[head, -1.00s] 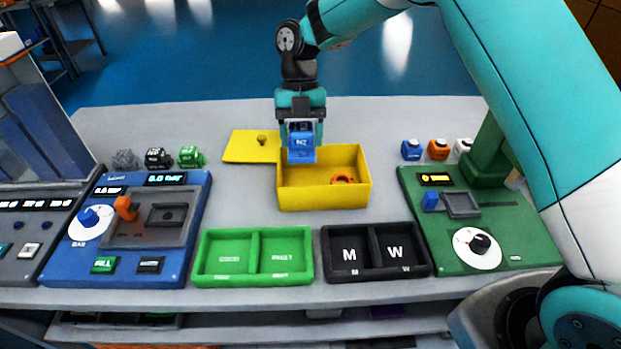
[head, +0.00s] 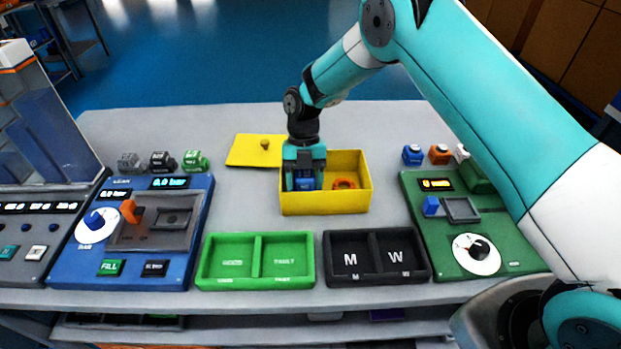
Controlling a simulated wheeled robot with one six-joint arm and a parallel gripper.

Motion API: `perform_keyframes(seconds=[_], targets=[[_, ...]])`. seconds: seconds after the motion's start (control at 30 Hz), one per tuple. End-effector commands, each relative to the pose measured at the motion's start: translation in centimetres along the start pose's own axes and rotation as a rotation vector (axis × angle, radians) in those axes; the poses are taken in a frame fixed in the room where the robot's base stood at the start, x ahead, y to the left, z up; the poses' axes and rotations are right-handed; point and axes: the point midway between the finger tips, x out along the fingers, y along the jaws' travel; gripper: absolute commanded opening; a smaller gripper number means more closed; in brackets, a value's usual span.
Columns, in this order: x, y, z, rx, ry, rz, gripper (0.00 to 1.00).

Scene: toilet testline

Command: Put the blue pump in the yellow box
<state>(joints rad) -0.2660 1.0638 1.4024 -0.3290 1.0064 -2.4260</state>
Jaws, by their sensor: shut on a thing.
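The yellow box (head: 326,202) stands open at the middle of the table. My gripper (head: 304,182) points down into the left part of the box. It is shut on the blue pump (head: 305,184), which is mostly hidden between the fingers and behind the box's front wall. I cannot tell whether the pump touches the box floor. An orange ring-shaped part (head: 344,183) lies inside the box, to the right of my gripper.
The yellow lid (head: 252,151) lies behind and left of the box. A green tray (head: 257,281) and a black tray (head: 376,279) lie in front. A blue machine (head: 130,265) stands left, a green machine (head: 475,265) right. Several small blocks stand at both sides.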

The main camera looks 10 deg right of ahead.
Motion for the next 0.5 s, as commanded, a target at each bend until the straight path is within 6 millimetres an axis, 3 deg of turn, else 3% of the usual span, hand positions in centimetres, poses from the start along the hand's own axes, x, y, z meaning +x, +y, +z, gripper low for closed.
perform_keyframes(seconds=[0.1, 0.13, 0.17, 0.5], targets=[[0.35, 0.01, 0.16, 0.000, 0.000, 0.000, 0.23], [0.38, 0.00, 0.16, 0.000, 0.000, 0.000, 0.61], [0.28, 0.00, 0.12, 0.000, 0.000, 0.000, 0.68], [-0.11, 0.00, -0.04, 0.000, 0.000, 0.000, 0.70]])
